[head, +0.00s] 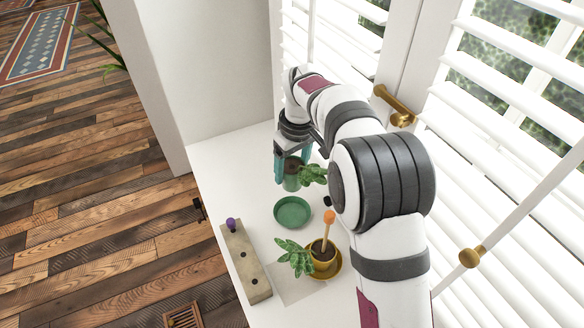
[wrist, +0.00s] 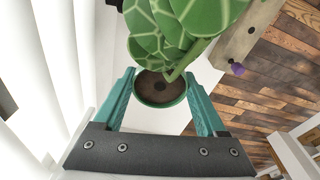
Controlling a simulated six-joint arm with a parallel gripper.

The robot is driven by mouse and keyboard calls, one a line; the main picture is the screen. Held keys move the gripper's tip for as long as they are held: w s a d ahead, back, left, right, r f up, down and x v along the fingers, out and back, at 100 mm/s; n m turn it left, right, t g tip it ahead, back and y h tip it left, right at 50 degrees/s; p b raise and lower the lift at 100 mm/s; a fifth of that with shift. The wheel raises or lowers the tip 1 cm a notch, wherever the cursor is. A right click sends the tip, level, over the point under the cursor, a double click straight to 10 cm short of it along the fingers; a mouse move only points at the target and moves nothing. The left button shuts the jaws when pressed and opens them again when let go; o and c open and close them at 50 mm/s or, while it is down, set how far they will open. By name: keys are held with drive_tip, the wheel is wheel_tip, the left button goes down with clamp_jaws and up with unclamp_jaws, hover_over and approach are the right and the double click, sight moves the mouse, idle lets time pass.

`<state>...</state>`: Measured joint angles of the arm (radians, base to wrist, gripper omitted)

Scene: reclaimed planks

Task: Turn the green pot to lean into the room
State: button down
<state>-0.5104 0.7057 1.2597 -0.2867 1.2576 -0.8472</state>
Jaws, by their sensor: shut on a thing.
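The green pot (head: 291,178) with dark soil is between the teal fingers of my gripper (head: 292,168). Its leafy plant (head: 313,174) leans right, to the window side, in the head view. The wrist view shows the pot's rim (wrist: 160,101) between both fingers of my gripper (wrist: 160,78), with large patterned leaves (wrist: 180,25) spreading over the far side. My gripper is shut on the pot. A green saucer (head: 293,212) is empty on the white sill, nearer the camera than the pot. The height of the pot's base above the sill is hard to tell.
A yellow pot (head: 323,258) with a leafy plant and an orange-topped stick stands on a yellow saucer (head: 338,272). A block with holes and a purple knob (head: 245,265) lies along the sill's room-side edge. Window blinds (head: 500,130) are close on the right, a white wall behind.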

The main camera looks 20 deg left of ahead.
wheel_tip(320, 180, down, 9)
drive_tip(key=m, duration=0.5)
drive_tip(key=shift+f+h, duration=0.2)
drive_tip(key=shift+h, duration=0.1)
drive_tip(key=shift+f+m, duration=0.3)
drive_tip(key=shift+f, duration=1.25)
unclamp_jaws()
drive_tip(key=shift+r, duration=0.1)
